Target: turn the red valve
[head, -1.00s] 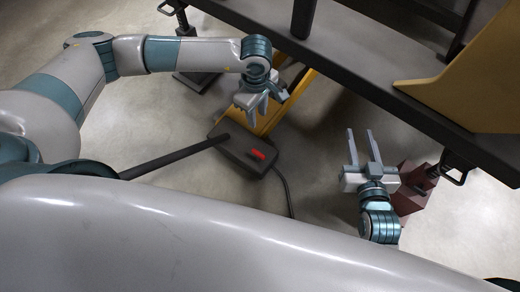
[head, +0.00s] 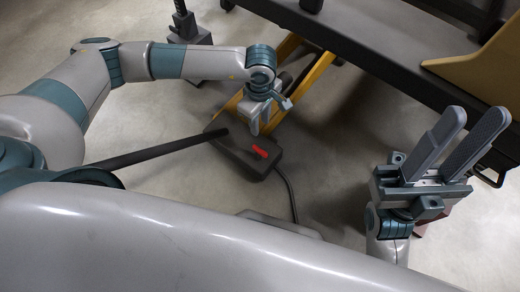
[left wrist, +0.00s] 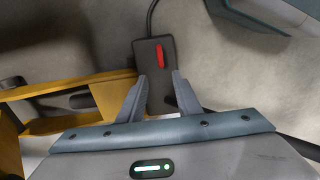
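The red valve (head: 260,152) is a short red handle on top of a dark box (head: 233,157) on the floor. In the left wrist view the red handle (left wrist: 160,53) lies just beyond my fingertips, roughly in line with the gap between them. My left gripper (head: 262,128) points down above the box's far side, apart from the handle. The left wrist view shows its two fingers (left wrist: 159,77) apart with nothing between them. My right gripper (head: 477,115) is raised at the right, fingers apart and empty, away from the valve.
A long dark bar (head: 160,150) runs from the box to the left. A cable (head: 291,190) leaves the box's right side. Yellow beams (head: 312,77) rise behind it. A dark platform (head: 370,55) with a tan bracket (head: 480,75) fills the upper right. Grey floor lies around the box.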

